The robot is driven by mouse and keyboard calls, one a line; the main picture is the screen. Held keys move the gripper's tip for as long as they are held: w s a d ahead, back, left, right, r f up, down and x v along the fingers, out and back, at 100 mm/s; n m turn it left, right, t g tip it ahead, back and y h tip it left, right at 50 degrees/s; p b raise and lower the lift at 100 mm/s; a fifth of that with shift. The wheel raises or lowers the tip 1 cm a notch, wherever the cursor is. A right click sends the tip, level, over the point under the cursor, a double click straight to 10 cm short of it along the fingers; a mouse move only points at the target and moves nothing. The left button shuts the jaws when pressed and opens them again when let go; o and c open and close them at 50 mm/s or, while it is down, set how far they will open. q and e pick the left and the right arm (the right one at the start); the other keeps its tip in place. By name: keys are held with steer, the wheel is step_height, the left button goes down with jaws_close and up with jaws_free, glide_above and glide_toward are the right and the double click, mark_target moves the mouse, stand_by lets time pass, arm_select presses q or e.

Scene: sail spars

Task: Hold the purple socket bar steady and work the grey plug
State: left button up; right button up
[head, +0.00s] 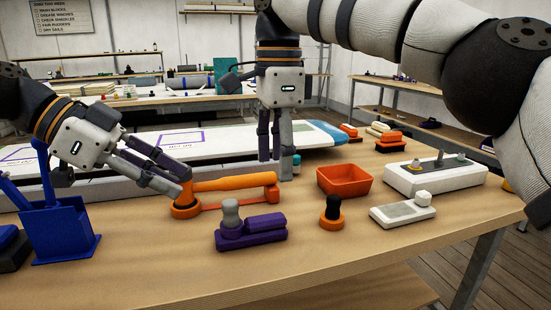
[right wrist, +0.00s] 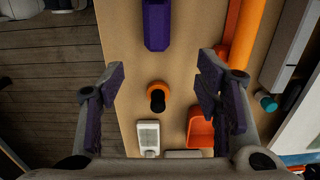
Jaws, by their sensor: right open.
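The purple socket bar (head: 266,226) lies on the wooden table, front middle. The grey plug (head: 231,216), with a rounded knob top, stands upright at the bar's left end; I cannot tell how deep it sits. In the right wrist view, part of the bar (right wrist: 157,24) shows at the top edge and the plug is out of view. My right gripper (head: 275,170) is open and empty, pointing down above the table behind the bar. My left gripper (head: 182,180) reaches in from the left, its fingers apart, its tips by the orange tool, left of and behind the plug.
An orange long-handled tool (head: 235,183) lies behind the bar. Right of the bar are an orange-and-black knob (head: 332,214), a white box (head: 403,214), an orange tray (head: 344,180) and a white panel (head: 435,176). A blue holder (head: 60,232) stands left. The front table strip is clear.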

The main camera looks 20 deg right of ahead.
mark_target(276, 216)
steer(key=f, duration=1.2)
steer(key=shift+s+a+f, duration=0.1)
steer(key=shift+s+a, duration=0.05)
steer(key=shift+a, duration=0.1)
jaws_close()
stand_by(0.5)
arm_select(q)
steer(key=shift+r, duration=0.3)
arm_select(e)
steer(key=shift+f, duration=0.1)
arm_select(q)
steer(key=shift+o, duration=0.4)
